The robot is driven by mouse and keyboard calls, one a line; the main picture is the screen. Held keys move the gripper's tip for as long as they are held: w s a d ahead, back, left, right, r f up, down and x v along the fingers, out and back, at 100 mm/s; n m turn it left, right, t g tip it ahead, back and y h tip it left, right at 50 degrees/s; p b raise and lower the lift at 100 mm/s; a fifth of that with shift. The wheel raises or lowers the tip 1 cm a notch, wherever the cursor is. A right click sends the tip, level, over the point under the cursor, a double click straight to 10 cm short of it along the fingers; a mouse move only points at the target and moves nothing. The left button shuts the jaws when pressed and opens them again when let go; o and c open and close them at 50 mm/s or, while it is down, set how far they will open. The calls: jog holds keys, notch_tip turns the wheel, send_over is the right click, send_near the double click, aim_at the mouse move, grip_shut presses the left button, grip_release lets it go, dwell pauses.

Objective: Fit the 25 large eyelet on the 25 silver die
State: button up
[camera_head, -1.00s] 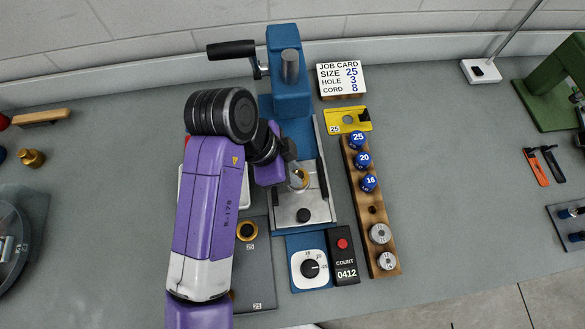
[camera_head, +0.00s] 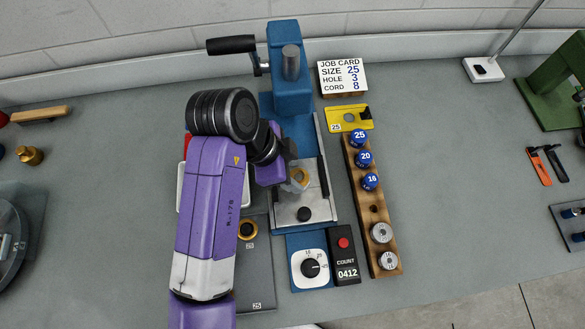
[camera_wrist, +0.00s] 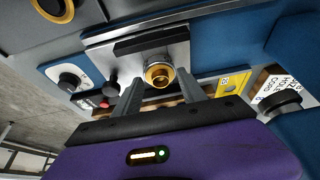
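A gold eyelet ring (camera_wrist: 158,75) sits at the end of a silver cylindrical die (camera_wrist: 154,58) on the press's metal plate. The ring also shows in the head view (camera_head: 300,177), partly behind my gripper. My gripper (camera_wrist: 161,82) is open, with one finger on each side of the ring and visible gaps between. In the head view my gripper (camera_head: 292,174) is over the plate, and its fingertips are partly hidden. I cannot tell how fully the ring is seated. Another gold ring with a dark centre (camera_head: 248,229) lies on a grey mat marked 25.
The blue press (camera_head: 291,95) with its black lever stands behind. A wooden rack (camera_head: 386,212) with blue knobs and silver dies is to the right, near a yellow gauge (camera_head: 349,117) and the job card (camera_head: 342,76). A dial box (camera_head: 310,268) and counter (camera_head: 345,262) stand in front.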

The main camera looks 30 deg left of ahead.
jog(key=b+v, duration=0.1)
jog(key=v, duration=0.6)
jog(key=shift+r, duration=0.35)
jog(key=shift+a, duration=0.15)
